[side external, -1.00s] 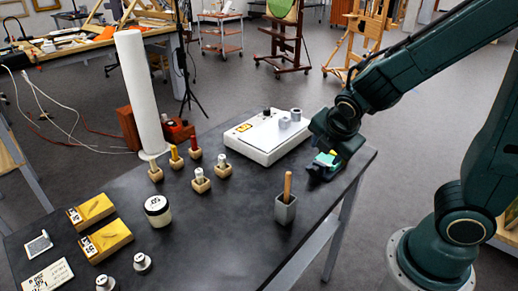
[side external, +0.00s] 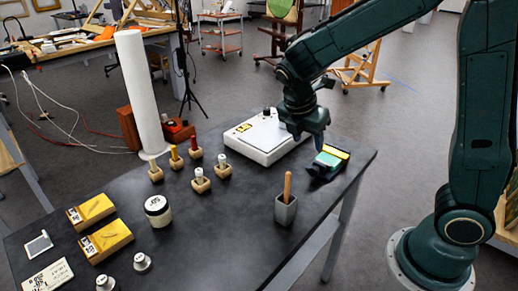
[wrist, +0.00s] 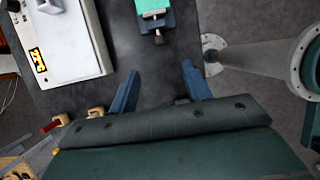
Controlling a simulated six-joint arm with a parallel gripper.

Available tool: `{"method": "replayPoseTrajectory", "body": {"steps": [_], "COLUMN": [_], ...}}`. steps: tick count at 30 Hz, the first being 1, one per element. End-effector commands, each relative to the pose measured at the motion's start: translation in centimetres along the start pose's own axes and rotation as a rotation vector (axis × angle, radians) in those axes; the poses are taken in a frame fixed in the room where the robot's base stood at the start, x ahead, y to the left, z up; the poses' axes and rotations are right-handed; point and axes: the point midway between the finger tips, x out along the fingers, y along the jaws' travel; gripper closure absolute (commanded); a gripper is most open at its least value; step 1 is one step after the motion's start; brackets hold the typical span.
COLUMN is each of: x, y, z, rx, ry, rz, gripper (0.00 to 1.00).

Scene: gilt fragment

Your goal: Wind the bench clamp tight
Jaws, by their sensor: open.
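The bench clamp (side external: 325,165) sits at the right edge of the dark table, with a dark body and a green and yellow piece at its jaws. In the wrist view the clamp (wrist: 158,22) is at the top, cut off by the frame edge, with a small screw end pointing toward my gripper. My gripper (wrist: 160,82) is open and empty, its two blue fingers apart. In the side view my gripper (side external: 307,142) is above the table, just left of the clamp, and hides part of the white device.
A white device (side external: 262,138) stands close on the left of my gripper. A grey cup with a wooden handle (side external: 285,209) stands nearer the front edge. Small wooden holders (side external: 201,183), a white-lidded jar (side external: 158,211) and yellow blocks (side external: 106,241) are farther left. The dark tabletop (side external: 225,235) is bare at the centre front.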

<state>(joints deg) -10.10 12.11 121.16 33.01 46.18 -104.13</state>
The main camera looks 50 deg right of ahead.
Motion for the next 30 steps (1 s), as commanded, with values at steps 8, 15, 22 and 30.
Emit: {"method": "replayPoseTrajectory", "body": {"steps": [8,15,22,30], "x": [0.2,1.7,4.7,8.9], "y": [0.1,0.0,0.0,-0.1], "z": [0.0,0.0,0.0,0.0], "rx": [-0.003,-0.003,-0.002,-0.002], "ry": [0.001,0.0,0.0,0.001], "rz": [-0.006,-0.008,-0.01,-0.01], "gripper": [0.51,0.51,0.51,0.51]}}
